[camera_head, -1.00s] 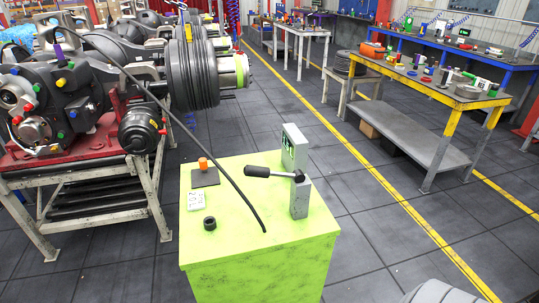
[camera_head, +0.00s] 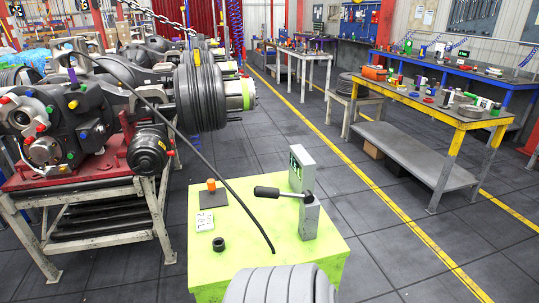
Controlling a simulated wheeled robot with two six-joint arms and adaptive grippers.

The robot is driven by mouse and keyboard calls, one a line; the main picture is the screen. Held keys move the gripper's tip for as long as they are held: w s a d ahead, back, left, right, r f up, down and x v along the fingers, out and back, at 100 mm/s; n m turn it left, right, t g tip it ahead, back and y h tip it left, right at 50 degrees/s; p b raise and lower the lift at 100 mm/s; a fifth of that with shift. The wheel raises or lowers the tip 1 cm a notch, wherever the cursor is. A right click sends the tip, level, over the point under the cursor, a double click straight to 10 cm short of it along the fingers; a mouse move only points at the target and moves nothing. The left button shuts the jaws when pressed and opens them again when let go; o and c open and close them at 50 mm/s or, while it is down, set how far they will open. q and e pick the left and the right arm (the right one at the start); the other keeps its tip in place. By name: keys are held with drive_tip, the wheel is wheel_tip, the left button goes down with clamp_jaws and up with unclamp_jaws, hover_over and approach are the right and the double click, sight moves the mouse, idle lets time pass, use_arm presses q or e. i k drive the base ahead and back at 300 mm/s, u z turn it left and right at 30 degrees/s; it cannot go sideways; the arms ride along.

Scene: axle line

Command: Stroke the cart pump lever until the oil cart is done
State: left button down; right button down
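The oil cart is a lime-green box (camera_head: 266,258) in the lower middle of the head view. Its pump lever (camera_head: 274,192) has a black grip pointing left and a pivot on top of a grey post (camera_head: 309,218). A grey box with a green display (camera_head: 301,168) stands behind the post; its reading is too small to tell. A black hose (camera_head: 215,168) runs from the cart top up to the axle unit at left. A grey ribbed part of my arm covers the cart's front edge. Neither gripper's fingers show, and nothing touches the lever.
On the cart top are an orange-capped item (camera_head: 211,186), a white label card (camera_head: 204,221) and a black ring (camera_head: 218,244). The axle unit (camera_head: 70,125) sits on a stand at left. A yellow-edged workbench (camera_head: 430,105) stands at right. Open floor lies between cart and bench.

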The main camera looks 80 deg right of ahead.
sight(263, 192)
drive_tip(key=z, duration=0.05)
drive_tip(key=i, duration=1.4)
drive_tip(key=z, duration=3.7)
